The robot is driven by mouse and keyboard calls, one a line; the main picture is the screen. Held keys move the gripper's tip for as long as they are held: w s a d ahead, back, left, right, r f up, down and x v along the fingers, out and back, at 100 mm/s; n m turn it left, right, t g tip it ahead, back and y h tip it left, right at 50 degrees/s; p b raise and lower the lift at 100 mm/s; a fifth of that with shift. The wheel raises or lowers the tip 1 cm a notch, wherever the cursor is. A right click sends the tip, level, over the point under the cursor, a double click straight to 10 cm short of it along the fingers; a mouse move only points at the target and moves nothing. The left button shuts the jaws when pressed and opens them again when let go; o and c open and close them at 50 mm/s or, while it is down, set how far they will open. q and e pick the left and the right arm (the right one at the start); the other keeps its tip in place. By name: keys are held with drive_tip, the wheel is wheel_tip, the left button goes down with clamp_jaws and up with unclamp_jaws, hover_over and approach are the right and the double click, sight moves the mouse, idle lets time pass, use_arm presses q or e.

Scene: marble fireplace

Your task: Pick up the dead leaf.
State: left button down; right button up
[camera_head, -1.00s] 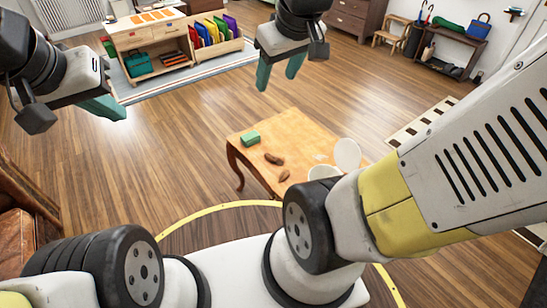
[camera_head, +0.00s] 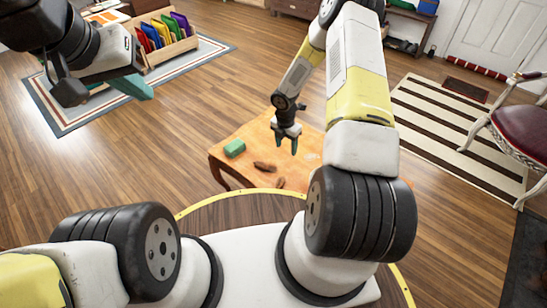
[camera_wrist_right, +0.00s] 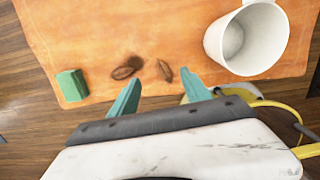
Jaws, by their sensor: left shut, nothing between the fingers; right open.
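Two small brown things lie on the wooden table: a larger one (camera_head: 264,167) and a smaller one (camera_head: 281,183). In the right wrist view they lie side by side, a left brown piece (camera_wrist_right: 127,68) and a narrower right brown piece (camera_wrist_right: 165,70). I cannot tell which is the dead leaf. My right gripper (camera_head: 286,143) is open and points down above the table; in its wrist view the fingertips (camera_wrist_right: 159,92) show nearer the picture's bottom than both brown pieces, with nothing between them. My left gripper (camera_head: 136,88) is shut and empty, far left of the table.
The table (camera_head: 222,162) carries a green block (camera_head: 235,148), which also shows in the wrist view (camera_wrist_right: 72,85). A white mug (camera_wrist_right: 246,39) stands right of the brown pieces. A striped rug (camera_head: 448,140) and a red-seated chair (camera_head: 525,135) are at the right.

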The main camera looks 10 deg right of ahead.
sight(280, 181)
drive_tip(key=s+f+n, duration=0.1)
drive_tip(key=f, duration=0.2)
drive_tip(key=s+a+f+n, duration=0.1)
drive_tip(key=f, duration=0.2)
drive_tip(key=a+f+n, duration=0.1)
drive_tip(key=f, duration=0.3)
drive_tip(key=shift+s+a+f+g+y, duration=0.1)
drive_tip(key=shift+s+a+g+y, duration=0.2)
drive_tip(key=shift+s+y, duration=0.1)
wheel_tip(280, 181, down, 6)
drive_tip(key=shift+a+f, duration=0.1)
drive_tip(key=shift+f, duration=0.7)
clamp_jaws()
